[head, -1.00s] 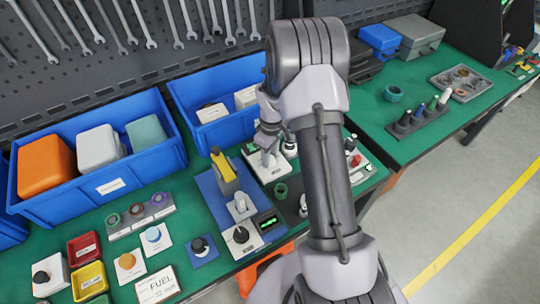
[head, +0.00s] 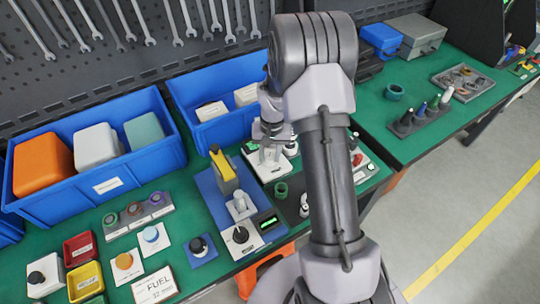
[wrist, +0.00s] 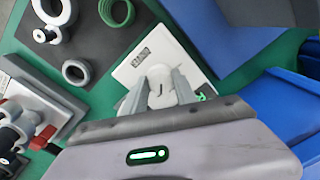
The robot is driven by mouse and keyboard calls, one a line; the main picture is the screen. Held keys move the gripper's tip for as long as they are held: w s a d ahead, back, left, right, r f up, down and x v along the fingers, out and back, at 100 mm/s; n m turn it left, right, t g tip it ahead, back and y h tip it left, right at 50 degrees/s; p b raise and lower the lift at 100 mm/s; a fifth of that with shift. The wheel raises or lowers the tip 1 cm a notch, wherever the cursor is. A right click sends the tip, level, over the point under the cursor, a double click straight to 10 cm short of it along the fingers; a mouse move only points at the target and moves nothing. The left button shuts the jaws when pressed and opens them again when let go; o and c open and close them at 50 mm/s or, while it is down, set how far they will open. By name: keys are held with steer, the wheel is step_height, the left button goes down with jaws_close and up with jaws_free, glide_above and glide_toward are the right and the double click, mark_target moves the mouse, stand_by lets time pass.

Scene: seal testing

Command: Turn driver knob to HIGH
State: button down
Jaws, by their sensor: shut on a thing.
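The driver knob (wrist: 160,97) is a pale, round knob with a dark mark on its top. It stands on a white panel (wrist: 137,66) with a small printed label that I cannot read clearly. My gripper (wrist: 160,80) has its two grey fingers on opposite sides of the knob, shut on it. In the head view my gripper (head: 269,156) points down over the white panel (head: 254,161), just in front of the blue bins. There my fingers and arm hide most of the knob. Its exact pointing direction is unclear.
A blue bin (head: 208,138) stands close behind the panel. A blue plate with a yellow-handled device (head: 223,166) is to the left. A green ring (head: 281,189) and a dark fixture (wrist: 110,52) lie close by. A red-handled part (wrist: 42,138) is at the wrist view's left.

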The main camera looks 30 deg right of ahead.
mark_target(271, 158)
steer(key=m+b, duration=0.1)
steer(key=m, duration=0.3)
steer(key=shift+a+m+b, duration=0.1)
steer(key=shift+m+b, duration=0.25)
steer(key=shift+m, duration=1.35)
steer(key=shift+w+m, duration=0.1)
steer(key=shift+m, duration=0.2)
steer(key=c, duration=1)
jaws_free()
step_height(271, 158, up, 18)
steer(key=p, duration=0.5)
steer(key=shift+s+f+p, duration=0.25)
steer(key=shift+s+p, duration=0.15)
